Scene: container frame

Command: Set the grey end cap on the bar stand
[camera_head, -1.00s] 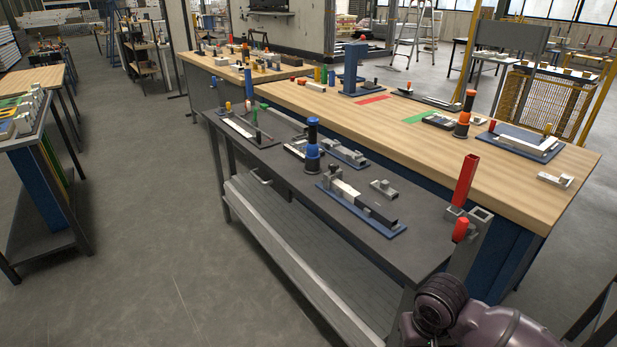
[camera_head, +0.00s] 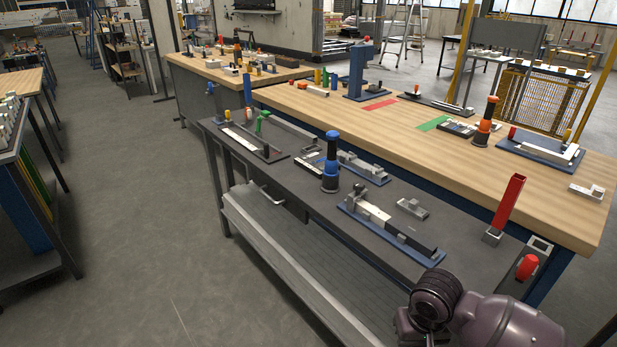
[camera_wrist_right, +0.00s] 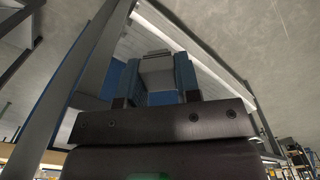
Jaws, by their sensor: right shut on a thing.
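A long bar with a white part and a black part (camera_head: 420,243) lies along a blue base plate (camera_head: 352,212) on the dark table; this looks like the bar stand. A grey block (camera_head: 357,193) stands at its far left end. In the right wrist view my right gripper (camera_wrist_right: 158,85) is shut on a grey block (camera_wrist_right: 158,66), likely the grey end cap, between its two blue fingers. In the head view my right arm shows at the bottom right, in front of the table, with its fingers hidden. My left gripper is in neither view.
A loose grey piece (camera_head: 412,208) lies behind the bar. A blue-and-black upright tool (camera_head: 331,165) stands left of it. A red square post (camera_head: 509,203) and a red knob (camera_head: 527,267) rise at the table's right end. The wooden bench (camera_head: 400,125) is behind.

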